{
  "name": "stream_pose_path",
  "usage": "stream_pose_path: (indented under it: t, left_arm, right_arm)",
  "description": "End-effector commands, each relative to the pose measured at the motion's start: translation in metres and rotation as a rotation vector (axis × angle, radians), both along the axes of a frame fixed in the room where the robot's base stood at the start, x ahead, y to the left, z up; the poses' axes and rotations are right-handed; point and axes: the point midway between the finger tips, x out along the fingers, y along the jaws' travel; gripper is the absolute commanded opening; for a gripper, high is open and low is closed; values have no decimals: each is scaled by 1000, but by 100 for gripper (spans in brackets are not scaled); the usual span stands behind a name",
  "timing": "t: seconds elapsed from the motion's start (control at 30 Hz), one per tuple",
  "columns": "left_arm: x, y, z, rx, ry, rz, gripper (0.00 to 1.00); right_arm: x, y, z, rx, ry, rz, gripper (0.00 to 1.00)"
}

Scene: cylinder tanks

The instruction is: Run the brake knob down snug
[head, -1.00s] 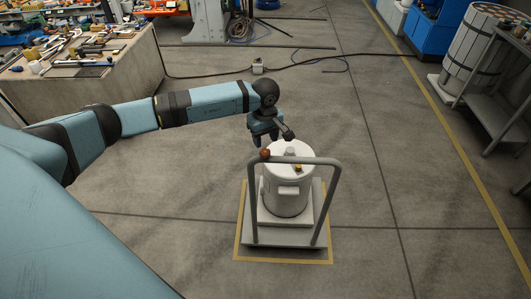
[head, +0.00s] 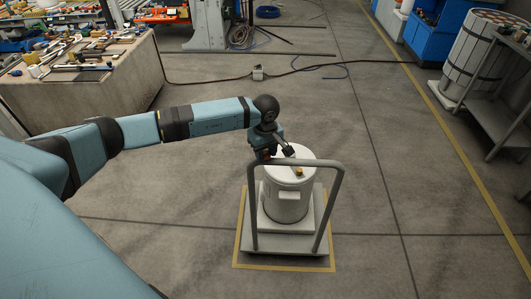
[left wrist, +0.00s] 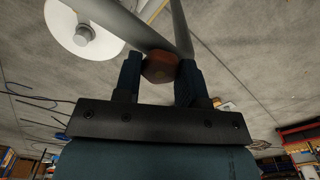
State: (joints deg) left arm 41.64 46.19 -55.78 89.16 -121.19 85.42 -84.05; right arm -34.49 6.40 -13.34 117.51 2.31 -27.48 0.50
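The brake knob (left wrist: 160,67), reddish brown and faceted, is on the grey cart frame. In the left wrist view it sits between the two fingertips of my left gripper (left wrist: 159,72), with no clear gap on either side; the gripper looks shut on it. In the head view my left gripper (head: 266,151) is at the upper left corner of the cart handle (head: 337,190) and mostly hides the knob. The white cylinder tank (head: 286,204) stands upright on the cart, just right of the gripper. My right gripper is not in view.
The cart base (head: 285,243) stands inside a yellow floor outline (head: 284,267). A cluttered workbench (head: 92,95) is at the upper left. A dark cable (head: 385,60) crosses the floor behind. A grey metal table (head: 495,110) is at right. The floor around the cart is clear.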

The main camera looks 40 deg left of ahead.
Motion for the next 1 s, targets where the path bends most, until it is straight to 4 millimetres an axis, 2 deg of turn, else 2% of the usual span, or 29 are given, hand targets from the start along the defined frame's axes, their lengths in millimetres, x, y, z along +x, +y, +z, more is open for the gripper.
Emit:
stream_pose_path:
  t: [0.07,0.1,0.47,1.0]
  left_arm:
    - [0,1,-3,2,-2,-45,18]
    - [0,0,0,1,0,-40,47]
    - [0,0,2,0,0,-39,47]
    - [0,0,44,0,-1,-40,47]
  right_arm:
    - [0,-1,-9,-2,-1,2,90]
    - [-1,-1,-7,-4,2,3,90]
    - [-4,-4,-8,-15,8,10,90]
    - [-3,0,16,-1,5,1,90]
